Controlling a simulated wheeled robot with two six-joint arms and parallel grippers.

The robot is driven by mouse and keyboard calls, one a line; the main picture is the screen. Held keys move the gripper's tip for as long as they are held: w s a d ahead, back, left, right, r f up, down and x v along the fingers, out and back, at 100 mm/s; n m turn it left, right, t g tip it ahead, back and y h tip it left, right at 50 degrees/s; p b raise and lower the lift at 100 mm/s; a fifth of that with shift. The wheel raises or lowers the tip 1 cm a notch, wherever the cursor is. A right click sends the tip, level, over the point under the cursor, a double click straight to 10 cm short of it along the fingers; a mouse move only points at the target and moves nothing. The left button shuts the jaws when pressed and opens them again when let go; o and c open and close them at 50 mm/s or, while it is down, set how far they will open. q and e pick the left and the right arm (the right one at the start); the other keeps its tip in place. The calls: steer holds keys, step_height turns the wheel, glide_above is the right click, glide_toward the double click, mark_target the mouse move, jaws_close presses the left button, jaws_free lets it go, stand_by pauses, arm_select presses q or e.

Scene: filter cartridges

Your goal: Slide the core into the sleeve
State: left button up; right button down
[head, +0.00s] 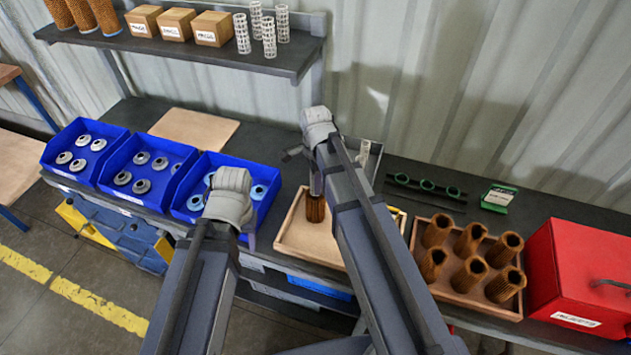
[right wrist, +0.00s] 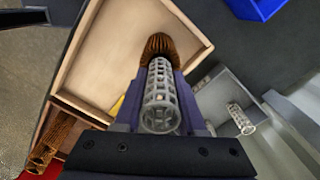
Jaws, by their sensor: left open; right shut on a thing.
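A brown pleated sleeve (head: 315,209) stands upright in the shallow wooden tray (head: 292,249); it also shows in the right wrist view (right wrist: 160,44). My right gripper (head: 316,184) is directly above the sleeve, pointing down. It is shut on a white lattice core (right wrist: 160,98), seen between the fingers in the right wrist view. The core's far end lines up with the sleeve's top; whether it has entered cannot be told.
A grey bin (right wrist: 220,95) holds another white core (right wrist: 240,118). A wooden crate (head: 452,290) holds several brown sleeves, beside a red case (head: 578,275). Blue bins (head: 85,155) hold end caps. A shelf (head: 215,50) carries boxes, cores and sleeves above the bench.

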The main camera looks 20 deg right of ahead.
steer(key=shift+f+b, duration=1.3)
stand_by(0.7)
steer(key=shift+c, duration=2.1)
jaws_free()
steer(key=shift+r, duration=0.15)
step_height(320, 180, up, 8)
steer(key=p, duration=0.8)
steer(key=shift+f, duration=0.2)
